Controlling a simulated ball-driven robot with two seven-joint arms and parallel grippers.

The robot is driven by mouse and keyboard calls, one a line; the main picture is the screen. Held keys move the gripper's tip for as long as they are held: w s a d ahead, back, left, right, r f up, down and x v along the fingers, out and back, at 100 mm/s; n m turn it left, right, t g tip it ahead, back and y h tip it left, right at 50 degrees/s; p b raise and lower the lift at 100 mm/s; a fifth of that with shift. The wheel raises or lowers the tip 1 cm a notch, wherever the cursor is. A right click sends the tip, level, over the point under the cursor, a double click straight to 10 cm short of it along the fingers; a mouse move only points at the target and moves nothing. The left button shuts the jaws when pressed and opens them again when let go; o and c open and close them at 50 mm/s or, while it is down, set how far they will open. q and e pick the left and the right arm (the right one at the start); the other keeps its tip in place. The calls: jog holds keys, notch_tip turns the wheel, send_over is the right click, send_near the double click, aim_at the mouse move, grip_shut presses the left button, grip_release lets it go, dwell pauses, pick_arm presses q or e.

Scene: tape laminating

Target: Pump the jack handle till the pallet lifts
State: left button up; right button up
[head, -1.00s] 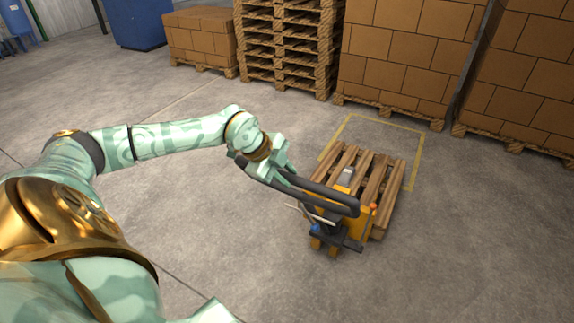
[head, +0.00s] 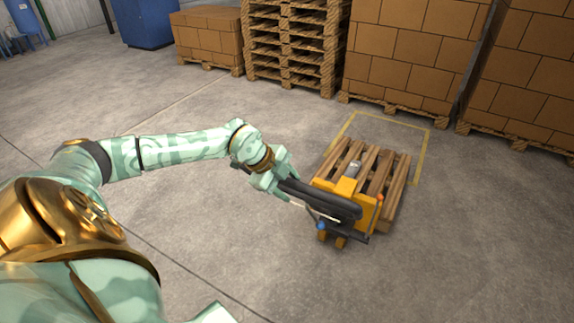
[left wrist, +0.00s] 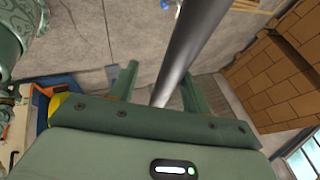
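The yellow pallet jack (head: 352,195) stands at the near end of a small wooden pallet (head: 384,181), its forks hidden beneath the slats. Its dark loop handle (head: 325,202) leans toward me on the left side. My left gripper (head: 284,187) is at the handle's upper left end. In the left wrist view the fingers (left wrist: 158,88) stand apart, and a dark grey handle bar (left wrist: 187,42) passes between them; a gap shows on its left side, and whether the fingers grip it is unclear. My right gripper is out of view. Any gap under the pallet is too small to tell.
A yellow floor outline (head: 424,160) surrounds the pallet's far part. Behind stand stacked empty pallets (head: 293,45) and tall carton stacks (head: 415,50). A blue bin (head: 148,20) is at the back left. The concrete floor around the jack is clear.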

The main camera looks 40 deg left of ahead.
pick_arm(q)
jog(key=shift+w, duration=0.1)
jog(key=shift+r, duration=0.15)
jog(key=p+v, duration=0.4)
jog(key=v, duration=1.2)
